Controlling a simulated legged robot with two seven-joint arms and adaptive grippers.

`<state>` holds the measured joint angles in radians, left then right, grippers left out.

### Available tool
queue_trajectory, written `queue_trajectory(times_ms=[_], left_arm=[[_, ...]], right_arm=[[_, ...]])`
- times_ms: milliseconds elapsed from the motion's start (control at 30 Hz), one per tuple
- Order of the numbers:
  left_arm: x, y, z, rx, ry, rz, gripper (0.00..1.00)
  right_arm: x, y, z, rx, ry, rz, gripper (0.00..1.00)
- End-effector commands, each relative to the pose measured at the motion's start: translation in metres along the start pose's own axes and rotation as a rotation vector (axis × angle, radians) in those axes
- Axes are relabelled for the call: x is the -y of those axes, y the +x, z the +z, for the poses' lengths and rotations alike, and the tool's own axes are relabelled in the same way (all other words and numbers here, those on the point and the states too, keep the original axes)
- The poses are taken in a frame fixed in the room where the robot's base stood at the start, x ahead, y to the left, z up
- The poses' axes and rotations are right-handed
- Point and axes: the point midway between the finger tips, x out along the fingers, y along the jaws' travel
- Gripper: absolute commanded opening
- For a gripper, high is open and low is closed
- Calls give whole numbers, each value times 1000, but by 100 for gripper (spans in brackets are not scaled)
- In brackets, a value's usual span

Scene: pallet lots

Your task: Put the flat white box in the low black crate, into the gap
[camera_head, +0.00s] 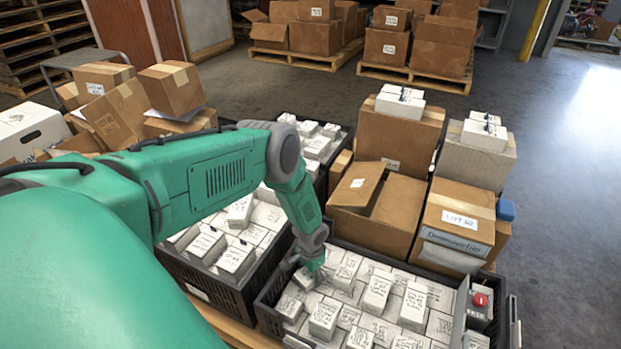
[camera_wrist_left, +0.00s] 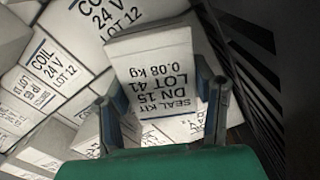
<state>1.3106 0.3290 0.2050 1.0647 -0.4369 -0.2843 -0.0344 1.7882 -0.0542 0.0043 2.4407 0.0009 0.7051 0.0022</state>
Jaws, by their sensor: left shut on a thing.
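My left gripper (camera_head: 308,265) reaches down at the back left corner of the front black crate (camera_head: 267,316). It is shut on a flat white box (camera_head: 303,279), whose label in the left wrist view reads seal kit, DN 15, lot 41 (camera_wrist_left: 155,68). The gripper's fingers (camera_wrist_left: 160,105) lie on either side of this box. The box is slightly tilted against the white boxes around it. The crate's dark slatted wall (camera_wrist_left: 245,62) runs close along the box's right side in the wrist view. I cannot tell whether the box touches the crate floor. My right gripper is not in view.
Several white boxes (camera_head: 377,293) fill much of the front crate. Another black crate (camera_head: 195,283) with white boxes stands left of it, under my arm. Cardboard boxes (camera_head: 455,225) stand behind. A box with a red button (camera_head: 480,299) sits at the crate's right end.

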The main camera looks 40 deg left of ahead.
Motion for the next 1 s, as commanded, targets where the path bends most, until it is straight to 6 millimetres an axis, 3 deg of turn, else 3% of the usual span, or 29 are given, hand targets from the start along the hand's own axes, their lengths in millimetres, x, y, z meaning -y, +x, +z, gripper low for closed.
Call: queue_trajectory(times_ms=[267, 300, 333, 667, 1000], left_arm=[[3, 4, 0, -4, -3, 10, 21], [3, 4, 0, -3, -3, 11, 58], [3, 4, 0, -4, -3, 10, 59], [3, -2, -1, -3, 0, 4, 59], [2, -72, -1, -4, -1, 7, 59]], right_arm=[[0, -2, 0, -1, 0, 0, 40], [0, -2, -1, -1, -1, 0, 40], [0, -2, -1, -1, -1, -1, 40], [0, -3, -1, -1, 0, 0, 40], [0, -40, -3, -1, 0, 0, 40]])
